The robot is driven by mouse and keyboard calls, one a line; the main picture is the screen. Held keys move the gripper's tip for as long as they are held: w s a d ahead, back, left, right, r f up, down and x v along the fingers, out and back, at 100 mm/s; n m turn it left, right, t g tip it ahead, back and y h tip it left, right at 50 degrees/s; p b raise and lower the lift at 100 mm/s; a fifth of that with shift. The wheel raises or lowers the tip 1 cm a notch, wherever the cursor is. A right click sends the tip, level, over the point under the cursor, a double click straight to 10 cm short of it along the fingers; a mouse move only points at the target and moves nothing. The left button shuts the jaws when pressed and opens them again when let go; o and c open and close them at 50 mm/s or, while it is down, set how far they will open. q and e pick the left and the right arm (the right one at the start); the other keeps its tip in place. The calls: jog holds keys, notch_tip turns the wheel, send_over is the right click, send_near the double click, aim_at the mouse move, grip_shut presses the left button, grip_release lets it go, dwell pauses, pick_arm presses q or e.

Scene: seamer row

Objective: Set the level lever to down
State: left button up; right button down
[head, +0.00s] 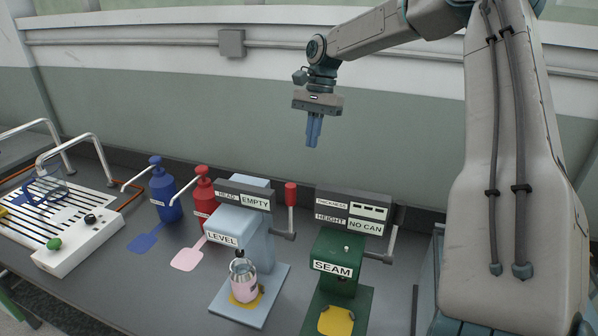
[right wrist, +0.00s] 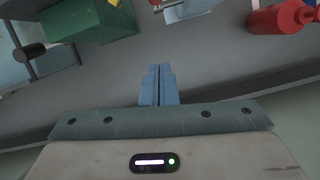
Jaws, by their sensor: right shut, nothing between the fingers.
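The level machine (head: 258,240) is pale blue with a LEVEL label and stands mid-bench. Its lever (head: 291,195) is on its right side, with a red grip pointing up on a grey arm. A sign on top reads HEAD EMPTY. A jar with pink contents (head: 243,286) stands on its base plate. My right gripper (head: 313,143) is shut and empty, pointing down, above and slightly right of the lever and apart from it. In the right wrist view, its fingers (right wrist: 160,86) are together with nothing between them. My left gripper is not in view.
The green SEAM machine (head: 338,262) stands to the right, with a black-gripped lever (head: 399,216) and a sign reading NO CAN. Red (head: 203,195) and blue (head: 165,190) pump bottles stand left. A white slatted rack (head: 75,220) is at far left. The wall is close behind.

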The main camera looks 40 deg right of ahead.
aim_at(291, 208)
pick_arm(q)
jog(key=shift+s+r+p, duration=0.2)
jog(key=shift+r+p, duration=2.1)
pick_arm(e)
jog(key=s+a+f, duration=0.2)
jog(key=a+f, duration=0.4)
jog(key=f, duration=0.2)
jog(key=shift+s+a+f, duration=0.15)
jog(key=shift+a+f, duration=0.1)
jog(key=shift+a, duration=0.05)
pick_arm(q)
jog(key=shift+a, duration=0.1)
pick_arm(e)
jog(key=shift+s+a+r, duration=0.1)
jog(key=shift+s+r, duration=0.05)
